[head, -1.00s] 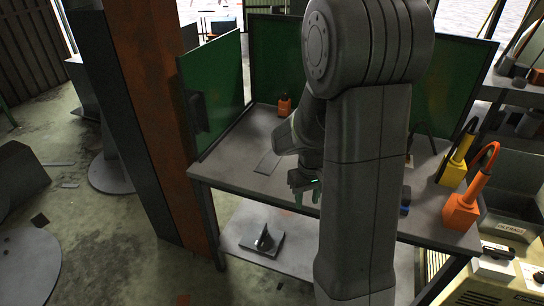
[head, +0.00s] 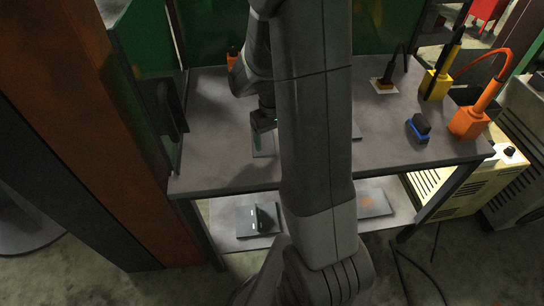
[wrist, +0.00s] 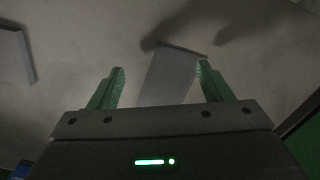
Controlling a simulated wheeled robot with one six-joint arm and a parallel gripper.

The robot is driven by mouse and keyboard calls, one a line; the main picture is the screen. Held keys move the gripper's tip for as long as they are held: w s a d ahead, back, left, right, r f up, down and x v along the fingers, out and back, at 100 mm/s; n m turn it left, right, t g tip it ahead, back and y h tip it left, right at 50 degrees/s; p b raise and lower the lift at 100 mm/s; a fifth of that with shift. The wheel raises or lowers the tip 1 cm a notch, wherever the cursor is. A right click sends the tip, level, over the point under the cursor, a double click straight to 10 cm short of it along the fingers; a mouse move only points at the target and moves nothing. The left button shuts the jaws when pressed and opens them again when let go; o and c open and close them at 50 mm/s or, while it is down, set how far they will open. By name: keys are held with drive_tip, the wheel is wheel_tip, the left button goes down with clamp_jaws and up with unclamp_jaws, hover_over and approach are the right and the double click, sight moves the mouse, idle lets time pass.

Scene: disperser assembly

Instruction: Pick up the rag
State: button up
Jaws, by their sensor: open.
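My gripper (wrist: 160,84) is open in the wrist view, its two green fingers apart with nothing held. A flat pale grey strip (wrist: 172,72) lies on the surface beyond and between the fingertips. In the head view my gripper (head: 260,136) is low over the left part of the workbench (head: 215,165), above a flat grey piece (head: 264,150). My arm hides part of this piece. I cannot tell for sure which thing is the rag; no clearly folded or crumpled cloth shows.
A blue-and-black brush-like tool (head: 418,128), an orange tool (head: 469,122) and a yellow tool (head: 434,84) stand at the bench's right. A dark corded tool sits on a pale square (head: 378,88). Green screens (head: 150,40) border the left and back. The lower shelf holds flat plates (head: 372,203).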

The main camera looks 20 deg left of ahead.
wheel_tip(320, 180, down, 3)
drive_tip(key=shift+d+f+b, duration=0.1)
drive_tip(key=shift+b, duration=0.7)
drive_tip(key=shift+c, duration=0.2)
drive_tip(key=shift+s+d, duration=0.1)
drive_tip(key=shift+s, duration=0.05)
clamp_jaws()
wheel_tip(320, 180, up, 12)
drive_tip(key=p, duration=0.9)
wheel_tip(320, 180, up, 9)
drive_tip(key=p, duration=0.7)
hover_over(273, 152)
